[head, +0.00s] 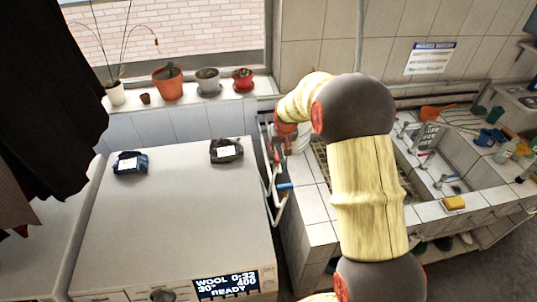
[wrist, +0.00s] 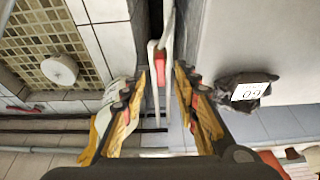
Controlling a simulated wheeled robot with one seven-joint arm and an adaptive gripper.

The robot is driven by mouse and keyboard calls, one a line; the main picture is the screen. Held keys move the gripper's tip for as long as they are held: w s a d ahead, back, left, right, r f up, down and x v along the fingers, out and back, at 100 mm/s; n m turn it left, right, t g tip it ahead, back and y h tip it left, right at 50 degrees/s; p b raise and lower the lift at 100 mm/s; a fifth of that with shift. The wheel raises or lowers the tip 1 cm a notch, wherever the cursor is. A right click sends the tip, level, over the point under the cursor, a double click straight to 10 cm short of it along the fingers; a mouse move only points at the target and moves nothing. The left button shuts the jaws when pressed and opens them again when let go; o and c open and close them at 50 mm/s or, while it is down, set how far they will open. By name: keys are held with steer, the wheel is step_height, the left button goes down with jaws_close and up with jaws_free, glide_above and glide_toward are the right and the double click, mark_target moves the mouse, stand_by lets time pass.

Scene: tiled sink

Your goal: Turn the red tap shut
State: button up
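The red tap handle (wrist: 161,76) shows in the wrist view on a white pipe (wrist: 153,52) in the narrow gap between the tiled sink and the white machine. My gripper (wrist: 162,72) is open, with one finger on each side of the pipe and handle. A gap shows between each finger and the handle, and I cannot tell any contact. In the head view, my arm reaches down to the white pipes (head: 271,182) beside the machine. There the red tap cannot be told apart from my gripper's reddish parts. A blue handle (head: 285,186) sits lower on these pipes.
The white machine (head: 170,220) stands left of the pipes, with a dark bag (head: 226,150) and another bag (head: 130,162) on top. The tiled sink (head: 317,215) is close on the right. Potted plants (head: 167,83) line the windowsill. A white disc (wrist: 59,69) lies in the sink.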

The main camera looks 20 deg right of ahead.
mark_target(277, 155)
steer(key=x, duration=0.2)
steer(key=w+x, duration=0.1)
steer(key=x, duration=0.4)
steer(key=shift+w+d+r, duration=0.15)
steer(key=shift+w, duration=0.25)
steer(key=shift+c, duration=0.7)
jaws_close()
